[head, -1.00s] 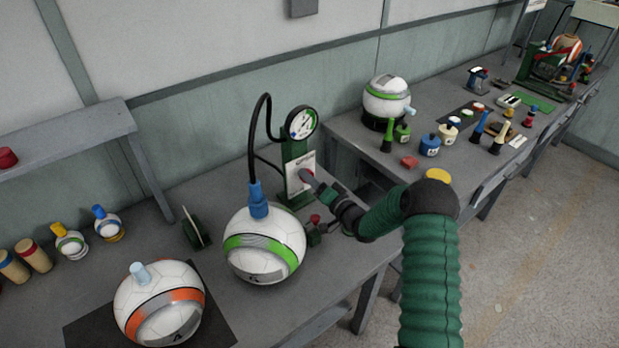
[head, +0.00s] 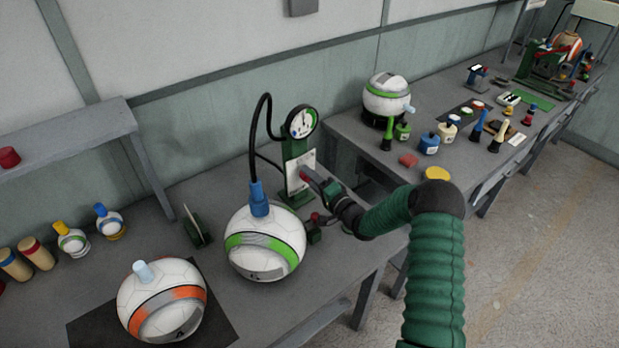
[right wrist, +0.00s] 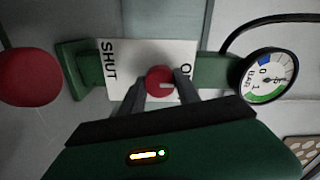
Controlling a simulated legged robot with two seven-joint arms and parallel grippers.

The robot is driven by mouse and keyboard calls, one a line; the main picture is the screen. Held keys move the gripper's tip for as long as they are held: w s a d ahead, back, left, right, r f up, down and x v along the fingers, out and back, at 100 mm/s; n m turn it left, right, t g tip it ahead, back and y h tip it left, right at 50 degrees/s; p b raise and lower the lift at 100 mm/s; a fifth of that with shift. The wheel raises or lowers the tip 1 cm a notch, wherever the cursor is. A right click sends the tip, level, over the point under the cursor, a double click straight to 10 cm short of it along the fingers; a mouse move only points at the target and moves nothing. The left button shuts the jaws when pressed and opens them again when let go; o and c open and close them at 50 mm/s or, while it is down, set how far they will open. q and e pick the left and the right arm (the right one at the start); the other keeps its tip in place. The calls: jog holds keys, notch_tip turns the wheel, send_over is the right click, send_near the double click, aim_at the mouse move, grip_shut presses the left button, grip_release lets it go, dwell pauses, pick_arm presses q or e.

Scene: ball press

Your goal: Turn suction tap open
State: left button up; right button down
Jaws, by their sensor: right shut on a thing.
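The suction tap is a red round knob on a white plate (head: 304,159) fixed to a green stand (head: 297,190). In the right wrist view the red knob (right wrist: 159,80) sits between the word SHUT at left and a word starting with O at right, partly hidden by a finger. A short pale mark on the knob points toward the O side. My right gripper (head: 312,179) is shut on the knob, one finger on each side. The pressure gauge (head: 302,122) tops the stand. My left gripper is not in view.
A black hose runs from the stand to a blue fitting (head: 259,197) on a green-striped ball (head: 264,242). A red ball-ended lever (head: 315,217) stands close below my right gripper. An orange-striped ball (head: 162,302) lies on a dark mat at front left.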

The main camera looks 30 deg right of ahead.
jog(key=shift+d, duration=0.2)
jog(key=c, duration=1.1)
grip_release()
jog(key=shift+o, duration=1.1)
jog(key=shift+d, duration=0.1)
jog(key=shift+f, duration=0.1)
jog(key=shift+s, duration=0.1)
jog(key=s+d, duration=0.1)
jog(key=s, duration=1.5)
jog(key=shift+s+d+b, duration=0.2)
jog(key=shift+s+b, duration=0.1)
jog(key=shift+b, duration=0.15)
jog(key=shift+f, duration=0.1)
jog(key=shift+f, duration=0.1)
